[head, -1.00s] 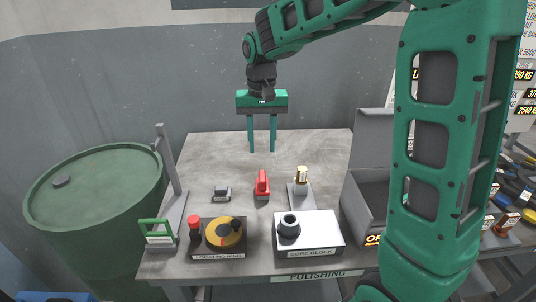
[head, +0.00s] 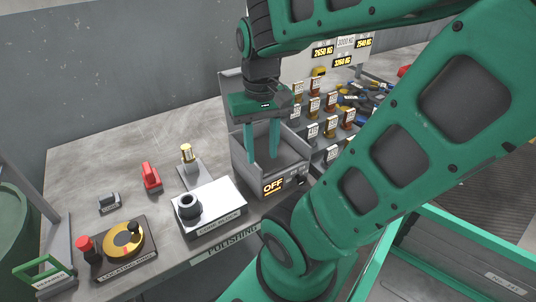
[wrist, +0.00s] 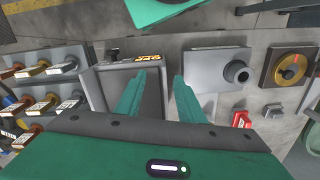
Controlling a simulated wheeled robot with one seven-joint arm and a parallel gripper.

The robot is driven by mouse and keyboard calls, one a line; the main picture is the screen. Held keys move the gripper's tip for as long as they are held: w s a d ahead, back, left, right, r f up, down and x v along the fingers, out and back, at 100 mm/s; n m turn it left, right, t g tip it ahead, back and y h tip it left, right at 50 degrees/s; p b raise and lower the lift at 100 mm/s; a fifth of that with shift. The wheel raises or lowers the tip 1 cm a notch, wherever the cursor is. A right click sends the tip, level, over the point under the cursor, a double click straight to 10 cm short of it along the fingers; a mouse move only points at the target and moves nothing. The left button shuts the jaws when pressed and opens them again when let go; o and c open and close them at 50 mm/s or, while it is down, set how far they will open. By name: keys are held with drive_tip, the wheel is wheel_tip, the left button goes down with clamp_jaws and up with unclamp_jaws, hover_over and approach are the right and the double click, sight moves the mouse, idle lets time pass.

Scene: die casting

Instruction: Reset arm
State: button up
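My gripper (head: 262,143) points down with its two green fingers apart and nothing between them. In the head view it appears in front of or above the grey box with the OFF display (head: 272,187); the exact gap is hard to tell. In the wrist view the open fingers (wrist: 158,98) hang over the table, the left one overlapping the grey box (wrist: 97,95). My green arm fills the right side of the head view.
The white core block (head: 208,213), yellow locating ring (head: 122,240), red part (head: 151,177) and brass-topped stand (head: 187,155) are on the table (head: 100,150). Several tagged posts (head: 313,105) stand right of the box. Green rails (head: 450,240) run at lower right.

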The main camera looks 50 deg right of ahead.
drive_tip(key=s, duration=0.1)
drive_tip(key=s+f, duration=0.1)
drive_tip(key=shift+s+d, duration=0.2)
drive_tip(key=shift+s, duration=0.2)
drive_tip(key=shift+w+f, duration=0.35)
drive_tip(key=shift+w, duration=0.45)
drive_tip(key=shift+s+r, duration=0.1)
